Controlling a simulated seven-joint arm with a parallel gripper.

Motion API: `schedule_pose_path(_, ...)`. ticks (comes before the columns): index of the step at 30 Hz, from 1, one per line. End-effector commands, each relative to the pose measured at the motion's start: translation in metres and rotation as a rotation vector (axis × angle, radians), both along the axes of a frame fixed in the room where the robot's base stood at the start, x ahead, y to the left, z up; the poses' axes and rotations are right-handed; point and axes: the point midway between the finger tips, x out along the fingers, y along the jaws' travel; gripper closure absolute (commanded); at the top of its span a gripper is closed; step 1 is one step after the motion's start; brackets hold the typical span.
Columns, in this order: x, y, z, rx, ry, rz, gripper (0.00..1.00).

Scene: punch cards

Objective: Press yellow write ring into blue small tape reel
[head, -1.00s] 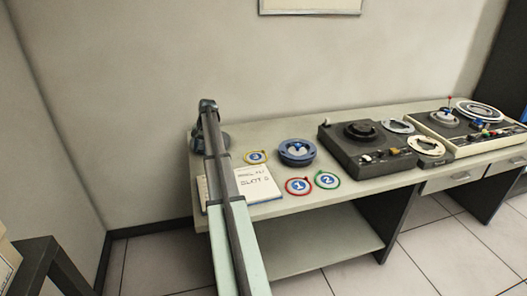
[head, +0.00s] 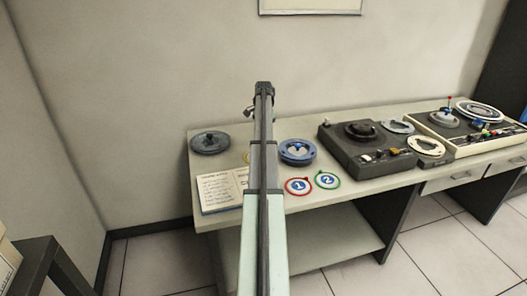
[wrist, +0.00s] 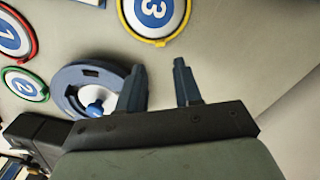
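The yellow write ring, marked 3, shows at the top of the wrist view (wrist: 160,42), cut off by the frame edge. In the head view only a sliver of the ring (head: 246,157) shows beside my arm. The blue small tape reel (head: 297,152) lies on the desk to the right of my arm. In the wrist view the reel (wrist: 68,78) is partly hidden behind my left finger. My gripper (wrist: 160,65) is open and empty, with a clear gap between its fingers. It is above the desk and apart from the ring.
A red ring (head: 298,186) and a green ring (head: 327,180) lie in front of the reel. An open notebook (head: 215,190) is at the left front. A dark grey reel (head: 210,142) is at the back left. A tape machine (head: 350,155) stands to the right.

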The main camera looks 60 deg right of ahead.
Motion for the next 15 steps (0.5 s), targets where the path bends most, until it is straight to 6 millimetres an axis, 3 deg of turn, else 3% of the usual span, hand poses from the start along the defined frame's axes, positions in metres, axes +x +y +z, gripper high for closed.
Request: schedule_pose_path(15,0.0,0.001,-0.047,0.001,-0.001,0.002,0.66)
